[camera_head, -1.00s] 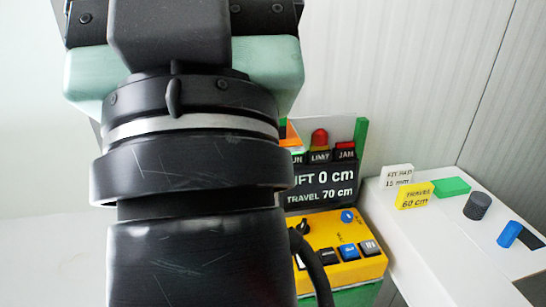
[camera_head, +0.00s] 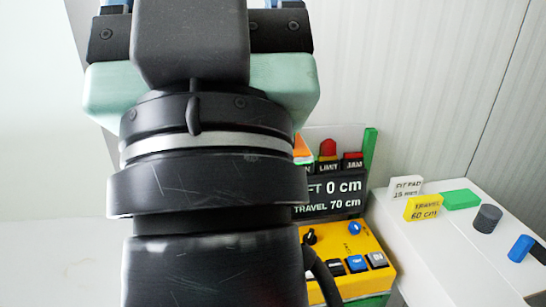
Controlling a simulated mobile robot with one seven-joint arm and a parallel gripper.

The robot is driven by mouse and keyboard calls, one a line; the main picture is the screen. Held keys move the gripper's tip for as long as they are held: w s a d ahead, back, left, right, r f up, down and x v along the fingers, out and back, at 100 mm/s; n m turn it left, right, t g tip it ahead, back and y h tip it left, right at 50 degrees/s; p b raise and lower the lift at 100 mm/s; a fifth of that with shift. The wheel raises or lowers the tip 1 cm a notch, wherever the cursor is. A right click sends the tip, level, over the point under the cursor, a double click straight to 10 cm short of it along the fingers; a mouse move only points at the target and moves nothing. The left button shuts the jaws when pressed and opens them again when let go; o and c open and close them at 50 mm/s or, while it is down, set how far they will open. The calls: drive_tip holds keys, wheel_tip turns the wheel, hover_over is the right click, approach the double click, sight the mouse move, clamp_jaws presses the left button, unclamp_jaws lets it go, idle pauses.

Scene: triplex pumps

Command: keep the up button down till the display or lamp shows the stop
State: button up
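My gripper (camera_head: 190,45) shows only its dark body and pale green housing at the top. Its fingers are out of the frame, so I cannot see whether it is open or shut. A yellow control box (camera_head: 375,241) stands right of my arm and is partly hidden by it. It has a black button, a blue button (camera_head: 357,264) and a grey button (camera_head: 377,260). Their labels are too small to read, so I cannot tell which is up. The black display (camera_head: 335,190) reads 0 cm and travel 70 cm. The red limit lamp (camera_head: 328,148) is above it; I cannot tell if it is lit.
A red JAM lamp (camera_head: 353,160) is beside the limit lamp. A white bench (camera_head: 440,245) at the right holds a yellow travel 60 cm sign (camera_head: 423,208), a white card, a green block (camera_head: 462,200) and dark and blue cylinders. A ribbed wall stands behind.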

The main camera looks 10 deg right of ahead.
clamp_jaws()
idle(1.4)
